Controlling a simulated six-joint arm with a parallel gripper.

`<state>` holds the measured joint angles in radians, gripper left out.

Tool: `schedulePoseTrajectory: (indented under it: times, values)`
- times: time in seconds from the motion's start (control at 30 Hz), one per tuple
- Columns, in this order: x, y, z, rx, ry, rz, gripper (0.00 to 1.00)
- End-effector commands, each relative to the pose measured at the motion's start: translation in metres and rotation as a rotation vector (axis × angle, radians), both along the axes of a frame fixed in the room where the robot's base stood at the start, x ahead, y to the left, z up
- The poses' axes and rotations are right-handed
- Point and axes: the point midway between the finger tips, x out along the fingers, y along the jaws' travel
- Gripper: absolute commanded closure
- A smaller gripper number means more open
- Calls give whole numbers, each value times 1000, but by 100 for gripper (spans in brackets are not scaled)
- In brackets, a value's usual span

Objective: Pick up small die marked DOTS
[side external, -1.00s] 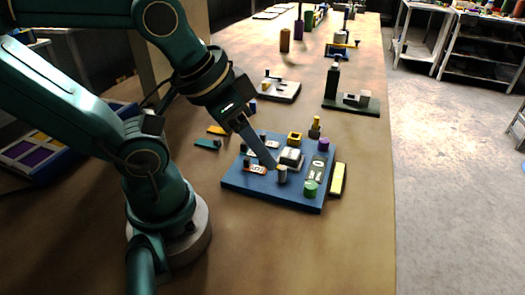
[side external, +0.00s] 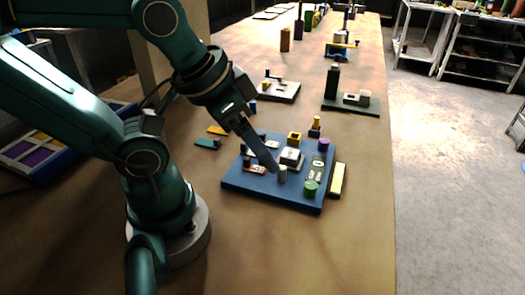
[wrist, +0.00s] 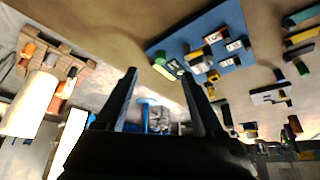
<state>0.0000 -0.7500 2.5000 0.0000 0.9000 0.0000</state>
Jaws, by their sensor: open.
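The blue board (side external: 240,182) holds several small dies and blocks. Small plates with dark knobs stand on its left part, one of them white and orange at the front left (side external: 256,169). Their markings are too small to read, so I cannot tell which die is marked DOTS.
A white block (side external: 292,157), a yellow square block (side external: 295,139), a purple cylinder (side external: 323,145) and a green cylinder (side external: 310,188) crowd the board. A yellow bar (side external: 338,180) lies by its right edge. The table's front is clear.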

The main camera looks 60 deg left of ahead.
Motion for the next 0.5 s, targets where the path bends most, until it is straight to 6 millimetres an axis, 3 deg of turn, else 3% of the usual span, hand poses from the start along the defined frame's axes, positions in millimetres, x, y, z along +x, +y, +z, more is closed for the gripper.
schedulePoseTrajectory:
  times: [0.23,0.5]
  values:
    - [-1,2,-1,-57,5,127,30]
    - [-3,39,-10,-116,17,656,30]
